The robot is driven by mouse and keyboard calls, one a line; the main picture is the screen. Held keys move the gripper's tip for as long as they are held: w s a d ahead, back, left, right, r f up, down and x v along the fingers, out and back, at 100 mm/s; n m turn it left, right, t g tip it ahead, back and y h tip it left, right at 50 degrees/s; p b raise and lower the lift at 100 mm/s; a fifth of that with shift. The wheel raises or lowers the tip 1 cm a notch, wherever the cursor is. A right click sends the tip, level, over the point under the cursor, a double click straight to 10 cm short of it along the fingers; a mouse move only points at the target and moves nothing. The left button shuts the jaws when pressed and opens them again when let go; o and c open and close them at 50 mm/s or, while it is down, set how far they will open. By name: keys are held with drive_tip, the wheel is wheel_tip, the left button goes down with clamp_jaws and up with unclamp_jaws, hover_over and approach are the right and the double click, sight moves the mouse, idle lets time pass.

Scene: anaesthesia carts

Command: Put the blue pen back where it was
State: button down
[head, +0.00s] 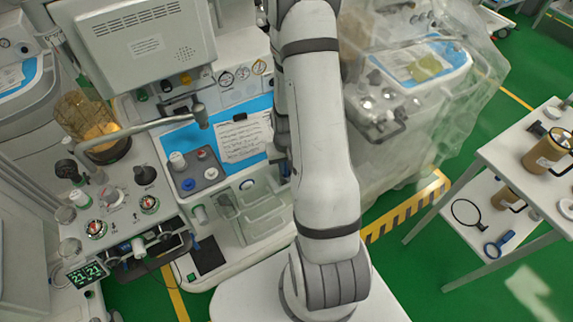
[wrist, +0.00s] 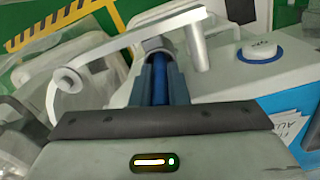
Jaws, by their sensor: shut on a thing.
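My gripper (wrist: 160,78) is shut on the blue pen (wrist: 158,70), which shows as a narrow dark-blue strip between the two fingers in the wrist view. Most of the pen is hidden by the fingers. The fingertips are close to a pale grey jointed bar and a round fitting on the cart; I cannot tell whether they touch. In the head view my arm covers most of the gripper and the pen, beside the right end of the blue work surface (head: 228,132).
A written sheet (head: 240,141) lies on the blue surface. A round white knob with a blue ring (wrist: 259,53) is near my gripper. A plastic-covered cart stands right.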

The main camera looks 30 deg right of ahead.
drive_tip(key=shift+f, duration=0.2)
drive_tip(key=c, duration=1.4)
unclamp_jaws()
drive_tip(key=shift+r, duration=0.1)
wheel_tip(320, 180, up, 12)
drive_tip(key=shift+r+b, duration=0.1)
drive_tip(key=shift+b, duration=0.8)
drive_tip(key=s+a+r+n+t, duration=0.1)
drive_tip(key=s+a+r, duration=0.5)
drive_tip(key=r, duration=0.3)
drive_tip(key=s+a+r+n+t, duration=0.1)
drive_tip(key=s+a+r+t, duration=0.1)
drive_tip(key=s+a+r, duration=0.4)
drive_tip(key=shift+s+r+n, duration=0.3)
drive_tip(key=shift+r+n, duration=0.1)
drive_tip(key=shift+r, duration=1.45)
